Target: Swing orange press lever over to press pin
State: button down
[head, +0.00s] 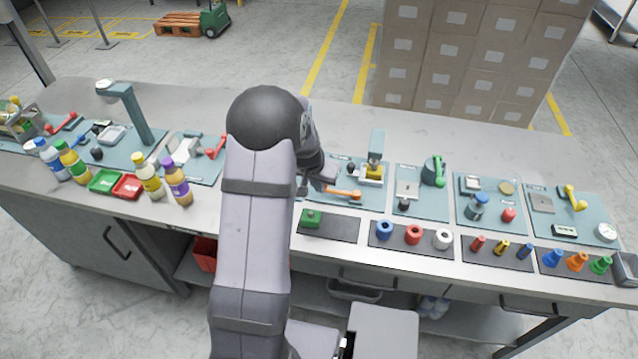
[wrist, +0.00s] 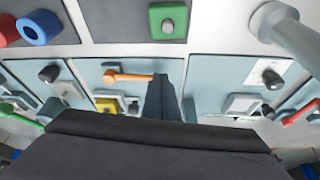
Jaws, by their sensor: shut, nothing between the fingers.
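The orange press lever (head: 343,194) lies low over a teal panel, its thicker round end at the right and its arm reaching left toward my gripper. It also shows in the wrist view (wrist: 128,77), where its thin end meets or nearly meets my fingertips; I cannot tell whether they touch. My gripper (wrist: 160,78) is shut and empty, pointing down beside that end. A teal press post (head: 376,145) with a yellow block (head: 372,173) stands behind the lever. I cannot make out the press pin clearly.
A green block (head: 312,217) sits on a dark mat in front of the panel. Blue, red and white rings (head: 413,234) lie to its right. To the right is a panel with a green-handled device (head: 434,170). Bottles (head: 177,181) stand at left, beyond my arm.

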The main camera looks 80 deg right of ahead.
dwell(0.3)
jog(key=b, duration=0.1)
jog(key=d+m+b, duration=0.1)
jog(key=b, duration=0.1)
jog(key=shift+w+f, duration=0.2)
jog(key=shift+f, duration=0.15)
jog(key=d+m+g+b, duration=0.1)
jog(key=d+m+b, duration=0.1)
jog(key=b, duration=0.1)
jog(key=shift+w, duration=0.15)
jog(key=shift+d+r+m+g+y+b, duration=0.2)
jog(key=shift+d+m+b, duration=0.2)
jog(key=shift+d+m, duration=0.2)
jog(key=shift+d+r+m+g+y+b, duration=0.1)
jog(key=shift+d+m+g+y+b, duration=0.1)
jog(key=shift+d+m+b, duration=0.3)
jog(key=shift+r, duration=0.15)
jog(key=shift+d, duration=0.1)
